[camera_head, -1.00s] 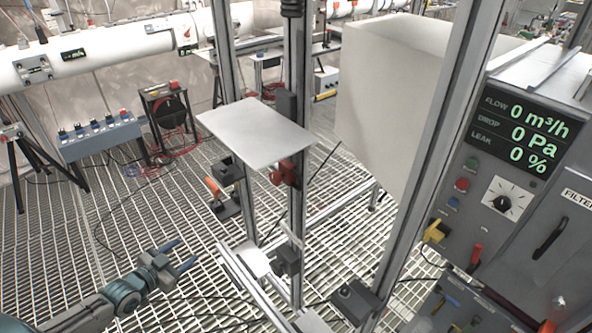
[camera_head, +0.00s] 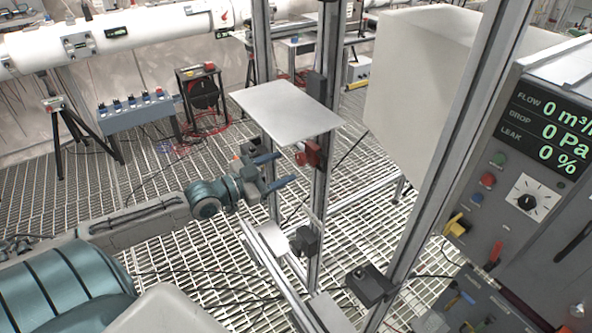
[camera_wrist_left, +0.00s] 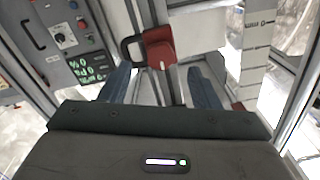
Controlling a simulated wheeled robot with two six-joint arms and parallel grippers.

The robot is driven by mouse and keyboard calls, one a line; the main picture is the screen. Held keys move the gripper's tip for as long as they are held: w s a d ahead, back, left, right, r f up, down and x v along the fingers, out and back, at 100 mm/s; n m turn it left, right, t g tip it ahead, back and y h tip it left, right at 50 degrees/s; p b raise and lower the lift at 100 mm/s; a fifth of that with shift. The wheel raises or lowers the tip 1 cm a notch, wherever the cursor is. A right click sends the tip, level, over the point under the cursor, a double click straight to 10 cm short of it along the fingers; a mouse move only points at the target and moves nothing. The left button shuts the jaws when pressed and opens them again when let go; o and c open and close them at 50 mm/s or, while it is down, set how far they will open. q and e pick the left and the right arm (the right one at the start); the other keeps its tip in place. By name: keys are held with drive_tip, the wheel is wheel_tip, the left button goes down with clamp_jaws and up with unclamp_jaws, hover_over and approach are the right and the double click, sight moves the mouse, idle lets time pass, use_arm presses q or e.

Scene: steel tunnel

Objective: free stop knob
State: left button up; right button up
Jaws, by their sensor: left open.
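A red knob-like part (camera_head: 309,154) sits on the upright metal post, just below the right side of a flat pale plate (camera_head: 286,108). In the left wrist view the red part (camera_wrist_left: 158,47) shows ahead, between and beyond the fingertips, with a dark bracket beside it. My left gripper (camera_head: 282,170) is open, its two blue fingers pointing at the post, a little left of and below the red part. Nothing shows between the fingers, and they look apart from the red part. The right gripper is not in view.
Metal uprights (camera_head: 325,200) and a slanted rail stand close to the gripper. A black clamp (camera_head: 303,241) is lower on the post. A large white box (camera_head: 415,80) and a control panel (camera_head: 530,203) are at right. Open grating floor lies at left.

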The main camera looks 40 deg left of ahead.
sight(298, 161)
use_arm(q)
drive_tip(key=b+x, duration=0.2)
drive_tip(key=x, duration=0.1)
drive_tip(key=shift+a+f, duration=0.1)
drive_tip(key=shift+f, duration=0.05)
drive_tip(key=shift+b+x, duration=0.7)
drive_tip(key=shift+x, duration=0.35)
drive_tip(key=shift+c, duration=0.3)
drive_tip(key=c, duration=0.9)
